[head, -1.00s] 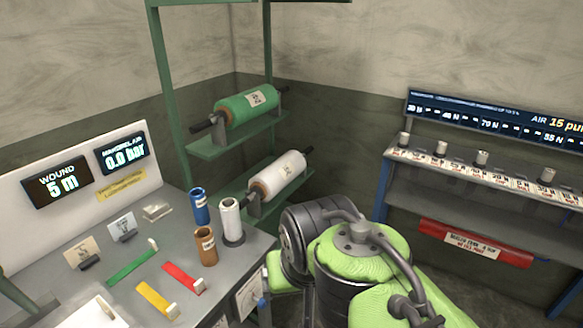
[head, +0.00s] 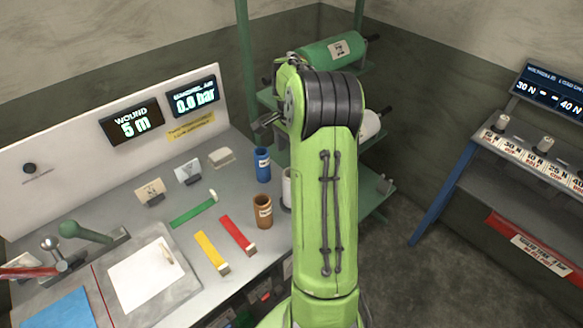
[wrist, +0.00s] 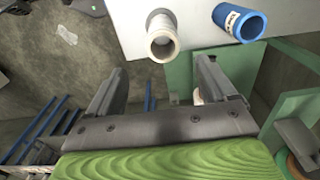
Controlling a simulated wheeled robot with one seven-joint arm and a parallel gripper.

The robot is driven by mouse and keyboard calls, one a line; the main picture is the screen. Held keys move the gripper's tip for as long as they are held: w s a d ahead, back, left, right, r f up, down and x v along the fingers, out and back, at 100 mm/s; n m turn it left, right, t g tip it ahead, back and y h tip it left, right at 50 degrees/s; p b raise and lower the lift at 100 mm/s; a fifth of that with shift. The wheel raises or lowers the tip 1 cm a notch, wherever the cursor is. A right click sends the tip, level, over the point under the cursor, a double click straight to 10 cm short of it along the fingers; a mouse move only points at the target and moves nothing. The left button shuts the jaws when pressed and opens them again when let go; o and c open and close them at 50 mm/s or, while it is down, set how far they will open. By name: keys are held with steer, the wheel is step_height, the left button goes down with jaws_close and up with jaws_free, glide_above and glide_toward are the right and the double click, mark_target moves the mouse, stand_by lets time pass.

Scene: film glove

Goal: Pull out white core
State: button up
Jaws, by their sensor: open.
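The white core (head: 287,188) stands upright near the right edge of the grey bench, mostly hidden behind my green arm. In the wrist view the white core (wrist: 162,40) shows its open end, just beyond and between my fingertips. My gripper (wrist: 161,68) is open and empty, with one finger on each side and apart from the core. The blue core (head: 262,164) stands behind the white one, and also shows right of it in the wrist view (wrist: 240,20). The brown core (head: 263,211) stands just left of the white core. My gripper is not clearly visible in the head view.
Red (head: 238,235), yellow (head: 212,252) and green (head: 194,209) strips lie on the bench. A green rack (head: 245,60) holds a green film roll (head: 332,50) and a white roll (head: 371,124). A blue-legged stand (head: 445,190) is at the right.

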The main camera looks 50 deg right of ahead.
steer(key=f, duration=1.1)
steer(key=shift+w+d+f, duration=0.1)
steer(key=shift+w+d, duration=0.1)
steer(key=shift+w, duration=0.05)
steer(key=c, duration=1.1)
steer(key=shift+r, duration=0.2)
steer(key=shift+r, duration=0.35)
steer(key=shift+r+p, duration=4.15)
steer(key=shift+r, duration=1.65)
